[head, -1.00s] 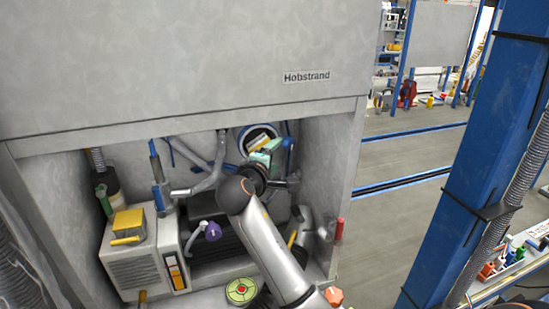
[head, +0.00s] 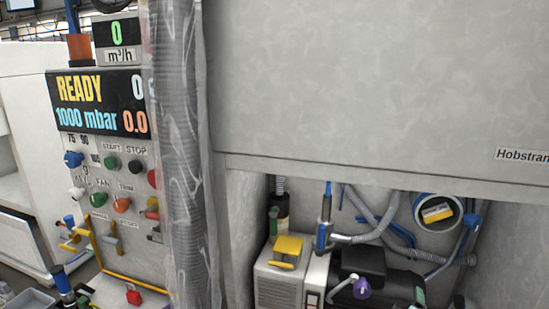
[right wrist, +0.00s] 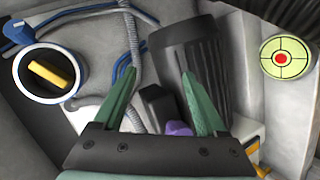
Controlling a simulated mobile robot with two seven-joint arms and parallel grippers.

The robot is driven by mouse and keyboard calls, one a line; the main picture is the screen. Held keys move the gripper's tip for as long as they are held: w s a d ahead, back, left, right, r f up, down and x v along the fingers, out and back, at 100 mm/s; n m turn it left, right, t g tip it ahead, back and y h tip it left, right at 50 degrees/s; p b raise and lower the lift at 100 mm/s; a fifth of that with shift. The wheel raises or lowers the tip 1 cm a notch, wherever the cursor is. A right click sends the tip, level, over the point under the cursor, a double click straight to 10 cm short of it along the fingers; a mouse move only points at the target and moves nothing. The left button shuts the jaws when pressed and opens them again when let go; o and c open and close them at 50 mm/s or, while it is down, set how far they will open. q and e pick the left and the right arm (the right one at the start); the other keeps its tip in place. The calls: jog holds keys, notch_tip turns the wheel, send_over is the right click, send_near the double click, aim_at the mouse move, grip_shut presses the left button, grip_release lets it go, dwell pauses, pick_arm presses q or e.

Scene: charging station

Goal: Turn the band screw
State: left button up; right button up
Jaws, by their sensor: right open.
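No part is clearly recognisable as the band screw. A round port (head: 437,212) with a yellow bar (head: 437,212) inside is at the right of the head view. The port also shows at the left of the right wrist view (right wrist: 51,95), with its yellow bar (right wrist: 51,74) and a blue handle (right wrist: 18,34) beside it. My right gripper (right wrist: 157,76) has its green fingers spread, with nothing held between the tips. A purple knob (head: 361,288) sits low in the recess; in the right wrist view the knob (right wrist: 178,128) is partly hidden by the gripper. My left gripper is out of view.
A grey box (head: 280,285) with a yellow part on top stands in the recess under the large hood (head: 370,80). Grey and blue hoses run behind. A control panel (head: 110,170) reading READY is at the left. A target disc (right wrist: 285,57) is at the right wrist view's right.

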jog(key=s+a+f+y, duration=0.2)
jog(key=s+a+f, duration=0.1)
jog(key=s+f, duration=0.1)
jog(key=s+a+f+m+y, duration=0.1)
jog(key=s+a+f+y, duration=0.1)
jog(key=s+f, duration=0.2)
jog(key=s+a+f+g+y, duration=0.1)
jog(key=s+a+f, duration=0.2)
jog(key=f, duration=0.4)
jog(key=shift+s+a+f+m+y, duration=0.3)
jog(key=shift+s+a+y, duration=0.1)
jog(key=shift+s, duration=0.25)
jog(key=s+a+f+m+y, duration=0.1)
jog(key=s+a+f+m, duration=0.1)
jog(key=s, duration=0.5)
jog(key=s+a+f+m+g+y, duration=0.1)
jog(key=s+a+f+m+y, duration=0.1)
jog(key=s, duration=0.4)
jog(key=shift+s+a+f+m, duration=0.3)
jog(key=shift+s+a+f, duration=0.1)
jog(key=shift+a+f, duration=0.4)
jog(key=shift+c, duration=0.2)
